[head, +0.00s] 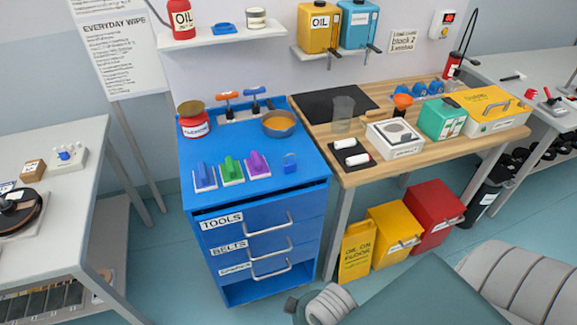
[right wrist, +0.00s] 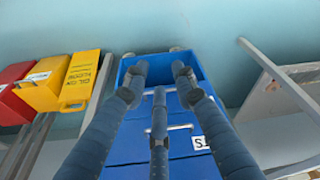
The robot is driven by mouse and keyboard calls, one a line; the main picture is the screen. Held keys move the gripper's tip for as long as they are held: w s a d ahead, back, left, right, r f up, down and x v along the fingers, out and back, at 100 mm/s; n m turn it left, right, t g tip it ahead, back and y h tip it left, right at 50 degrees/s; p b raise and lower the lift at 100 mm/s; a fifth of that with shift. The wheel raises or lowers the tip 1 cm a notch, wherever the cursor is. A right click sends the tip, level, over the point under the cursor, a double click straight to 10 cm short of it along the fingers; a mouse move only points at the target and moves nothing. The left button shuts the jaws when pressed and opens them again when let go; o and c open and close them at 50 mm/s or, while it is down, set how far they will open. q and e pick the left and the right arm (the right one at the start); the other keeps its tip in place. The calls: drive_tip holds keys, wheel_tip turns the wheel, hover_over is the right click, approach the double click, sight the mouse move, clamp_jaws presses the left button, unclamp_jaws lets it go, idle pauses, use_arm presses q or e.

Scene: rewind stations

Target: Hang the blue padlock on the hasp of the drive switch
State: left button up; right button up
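My left gripper is in neither view.
On the blue cabinet (head: 262,262) stand several coloured blocks (head: 232,170), a bowl (head: 279,124) and a red tin (head: 193,122). A wooden bench (head: 375,172) with boxes adjoins it at right. Yellow (head: 396,235) and red bins (head: 433,215) and a yellow floor sign (head: 357,252) stand below.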

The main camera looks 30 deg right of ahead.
wheel_tip(320, 180, up, 6)
drive_tip(key=d, duration=0.1)
drive_tip(key=m+t+y, duration=0.2)
drive_tip(key=m+t, duration=0.6)
drive_tip(key=m, duration=0.2)
approach(290, 162)
wheel_tip(290, 162, up, 4)
drive_tip(key=s, duration=0.2)
drive_tip(key=shift+t, duration=0.3)
drive_tip(key=p+x, duration=0.1)
drive_tip(key=x, duration=0.9)
drive_tip(key=shift+a, duration=0.1)
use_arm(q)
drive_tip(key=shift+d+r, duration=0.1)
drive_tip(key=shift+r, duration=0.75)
use_arm(e)
drive_tip(key=shift+s, duration=0.15)
clamp_jaws()
